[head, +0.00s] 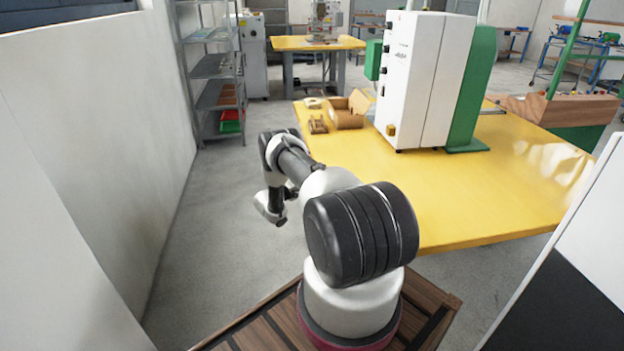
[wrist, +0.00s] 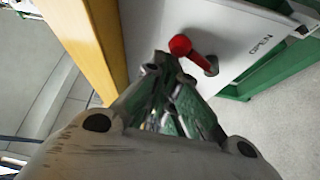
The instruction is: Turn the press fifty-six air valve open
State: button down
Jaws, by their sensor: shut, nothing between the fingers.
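In the wrist view a red-knobbed lever (wrist: 181,45) with a short red arm stands on a white panel, its pivot end at the right. I take it for the air valve handle. Dark lettering is on the panel beside it. My gripper (wrist: 168,62) points at the lever, its fingers shut and empty, with the tips just below the red knob. I cannot tell whether they touch it. In the head view my arm reaches forward and left of the yellow table, and the fingertips are not clear. The lever does not show in the head view.
Grey shelves (head: 213,75) stand by the left wall. The grey floor between wall and table is clear. Another yellow table (head: 290,43) is behind.

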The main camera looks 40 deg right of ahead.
jog(key=shift+m+h, duration=0.3)
jog(key=shift+m, duration=0.2)
jog(key=shift+s+a+f, duration=0.35)
jog(key=shift+s+f, duration=0.1)
jog(key=shift+s, duration=0.15)
jog(key=shift+s+a+f, duration=0.4)
jog(key=shift+s+f, duration=0.05)
jog(key=shift+s, duration=0.2)
jog(key=shift+s+a+f, duration=0.35)
jog(key=shift+s+f, duration=0.1)
jog(key=shift+s, duration=0.15)
jog(key=shift+f, duration=0.15)
